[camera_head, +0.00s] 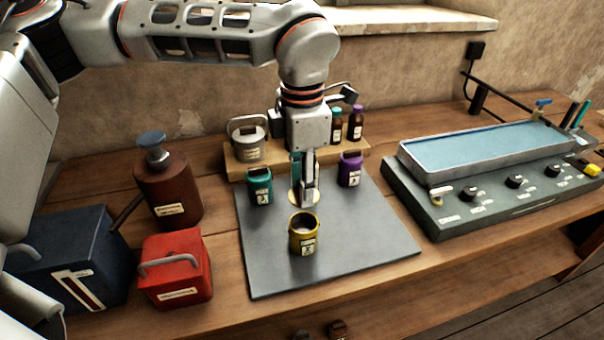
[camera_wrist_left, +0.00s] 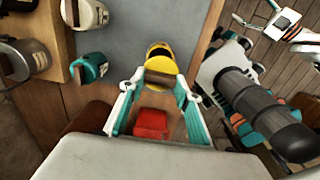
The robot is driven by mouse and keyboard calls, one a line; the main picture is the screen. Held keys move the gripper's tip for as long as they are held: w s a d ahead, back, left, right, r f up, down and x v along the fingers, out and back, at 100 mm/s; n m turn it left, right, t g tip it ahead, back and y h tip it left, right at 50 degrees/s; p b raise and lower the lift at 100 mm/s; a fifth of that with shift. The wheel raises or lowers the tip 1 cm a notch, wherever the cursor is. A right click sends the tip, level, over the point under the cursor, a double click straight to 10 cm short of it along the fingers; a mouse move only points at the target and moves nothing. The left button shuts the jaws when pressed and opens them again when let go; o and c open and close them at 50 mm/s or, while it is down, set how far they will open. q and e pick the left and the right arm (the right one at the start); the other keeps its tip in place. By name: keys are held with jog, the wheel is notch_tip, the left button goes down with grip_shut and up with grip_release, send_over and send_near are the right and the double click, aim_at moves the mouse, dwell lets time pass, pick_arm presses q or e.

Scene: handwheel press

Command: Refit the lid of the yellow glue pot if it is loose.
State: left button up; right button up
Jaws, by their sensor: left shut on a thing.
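My left gripper (camera_head: 308,195) points down just behind and above the pot. It is shut on the yellow lid (camera_head: 297,198), a thin disc held apart from the pot. In the left wrist view the lid (camera_wrist_left: 158,67), with its brown grip, sits between the fingertips (camera_wrist_left: 160,77). Part of the pot shows beyond the lid there.
A teal pot (camera_head: 259,188) and a purple pot (camera_head: 350,170), both lidded, stand behind on the mat's left and right. A red box (camera_head: 176,270) and brown bottle (camera_head: 170,192) are left. A grey tray machine (camera_head: 450,205) is right. The mat's front right is clear.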

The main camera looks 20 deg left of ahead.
pick_arm(q)
jog(key=shift+f+b, duration=1.65)
jog(key=shift+f, duration=0.7)
jog(key=shift+f+b, duration=0.35)
jog(key=shift+f, duration=0.45)
jog(key=shift+p, duration=0.3)
jog(key=shift+f, duration=0.2)
dwell(0.4)
jog(key=o, duration=1.1)
jog(key=shift+c, duration=0.2)
jog(key=shift+o, duration=0.4)
